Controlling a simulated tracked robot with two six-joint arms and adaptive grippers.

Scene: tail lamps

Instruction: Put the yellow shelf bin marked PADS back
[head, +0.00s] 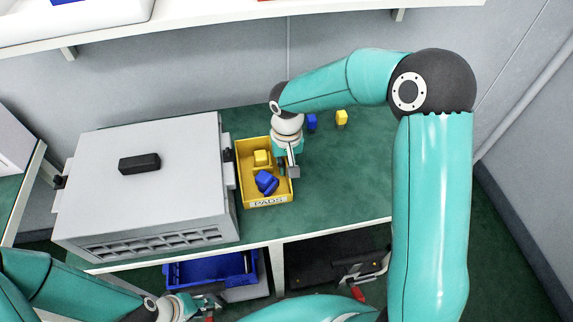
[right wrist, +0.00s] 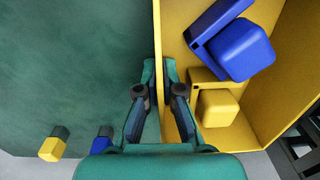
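The yellow shelf bin marked PADS (head: 265,202) stands on the green tabletop, just right of the big grey case. It holds blue and yellow blocks and its label faces the front edge. My right gripper (head: 287,171) reaches down at its right wall. In the right wrist view the bin's yellow wall (right wrist: 207,14) runs between my right gripper's fingertips (right wrist: 159,72), which look closed against both sides of it. My left gripper (head: 205,303) is low in front of the table, near the blue bin below; its fingers are too small to judge.
The grey case (head: 150,190) fills the left of the tabletop (head: 345,185). A blue block (head: 312,122) and a yellow block (head: 341,118) lie behind my right gripper. A blue bin (head: 200,272) sits under the table. A white shelf (head: 220,26) overhangs the back. The tabletop's right part is free.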

